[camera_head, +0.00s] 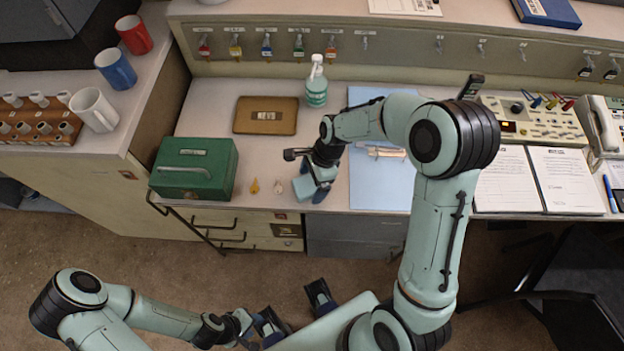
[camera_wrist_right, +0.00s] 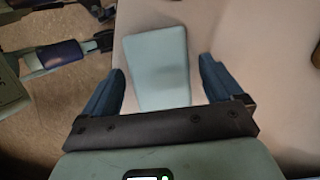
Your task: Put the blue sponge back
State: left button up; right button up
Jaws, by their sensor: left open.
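The blue sponge (camera_head: 301,187) is a light blue block near the front edge of the counter, partly hidden by my right gripper (camera_head: 318,190). In the right wrist view the sponge (camera_wrist_right: 158,68) appears as a flat pale blue slab between the two dark blue fingers of my right gripper (camera_wrist_right: 160,88). Gaps show on both sides, so the fingers are apart and not closed on it. My left gripper (camera_head: 293,310) is open and empty, low over the floor in front of the counter.
A green cash box (camera_head: 194,168) stands left of the sponge, with two small items (camera_head: 253,187) between. A brown clipboard-like pad (camera_head: 265,115) and a spray bottle (camera_head: 316,88) are behind. A pale blue mat (camera_head: 378,190) lies to the right. Keys hang on the back panel.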

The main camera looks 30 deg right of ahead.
jog(key=shift+r, duration=0.2)
jog(key=p+v, duration=0.1)
jog(key=v, duration=1.1)
jog(key=shift+p, duration=0.4)
jog(key=shift+f, duration=0.1)
